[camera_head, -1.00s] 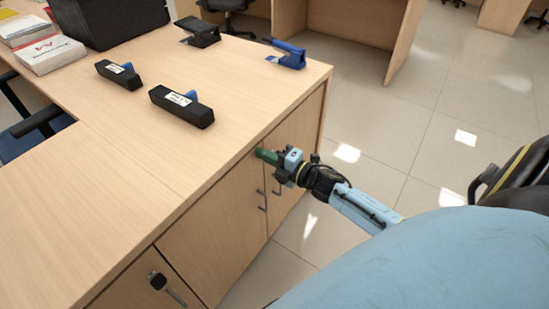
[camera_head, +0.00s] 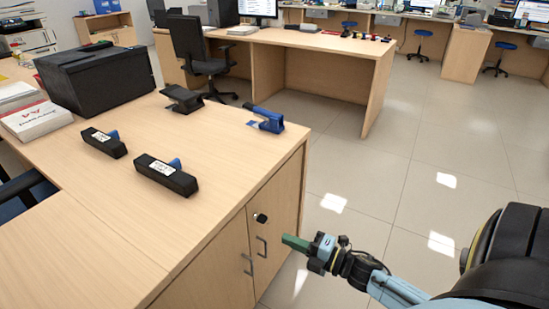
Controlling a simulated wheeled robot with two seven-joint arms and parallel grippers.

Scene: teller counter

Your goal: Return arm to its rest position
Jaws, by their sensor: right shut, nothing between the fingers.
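My right gripper (camera_head: 296,243) shows at the lower middle right, with green fingers and a light blue and black wrist. It is shut and empty. It is in front of the cabinet side of the wooden counter (camera_head: 110,225), below the level of the top, and looks apart from the cabinet doors. My right arm runs from it to the lower right corner. My left gripper is not in view.
On the counter are two black label-bearing blocks, the nearer one (camera_head: 166,175) and the farther one (camera_head: 104,142), a blue stapler-like tool (camera_head: 264,119), a black one (camera_head: 182,98), a black box (camera_head: 97,77) and paper packs (camera_head: 38,121). Cabinet handles (camera_head: 262,246) stick out. Tiled floor (camera_head: 440,150) is clear at right.

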